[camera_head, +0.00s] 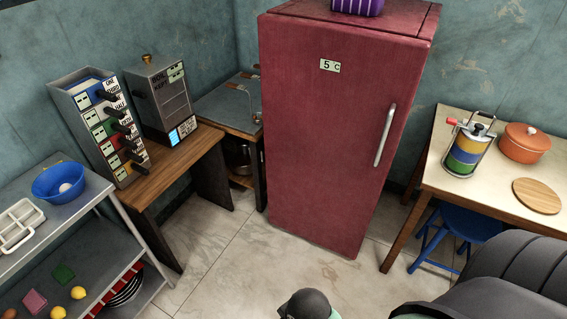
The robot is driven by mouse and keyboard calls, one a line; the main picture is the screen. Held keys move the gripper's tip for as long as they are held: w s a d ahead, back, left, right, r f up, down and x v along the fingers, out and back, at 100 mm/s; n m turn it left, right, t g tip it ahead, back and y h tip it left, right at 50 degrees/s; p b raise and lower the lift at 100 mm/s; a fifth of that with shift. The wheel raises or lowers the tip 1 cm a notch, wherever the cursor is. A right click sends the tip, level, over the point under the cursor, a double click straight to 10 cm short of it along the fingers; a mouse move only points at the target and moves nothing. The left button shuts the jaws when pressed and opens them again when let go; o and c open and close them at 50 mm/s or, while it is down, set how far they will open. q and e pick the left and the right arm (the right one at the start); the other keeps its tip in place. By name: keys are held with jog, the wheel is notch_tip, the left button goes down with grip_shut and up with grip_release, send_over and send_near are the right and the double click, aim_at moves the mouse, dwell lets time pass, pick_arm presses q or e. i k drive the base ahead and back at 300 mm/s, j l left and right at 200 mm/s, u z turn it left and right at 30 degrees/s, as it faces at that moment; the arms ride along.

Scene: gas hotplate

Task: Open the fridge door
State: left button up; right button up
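The red fridge (325,140) stands upright against the back wall in the middle of the view. Its door is shut. A light metal handle (384,135) runs nearly vertically along the right side of the door. A small label reading "5 C" (330,66) is near the door's top. Neither of my grippers can be made out in this view. Dark rounded parts, which look like mine, show at the bottom centre and bottom right, well apart from the fridge.
The tiled floor (235,260) before the fridge is clear. A wooden table (448,180) with an orange pot (525,143) and a blue stool (455,225) stand right. Left are a metal shelf (100,205) with a blue bowl (58,182) and a wooden desk (180,165) with drawer units.

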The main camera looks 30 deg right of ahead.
aim_at(337, 100)
jog(key=l+z, duration=0.15)
jog(key=z, duration=1.35)
jog(key=k+l, duration=0.05)
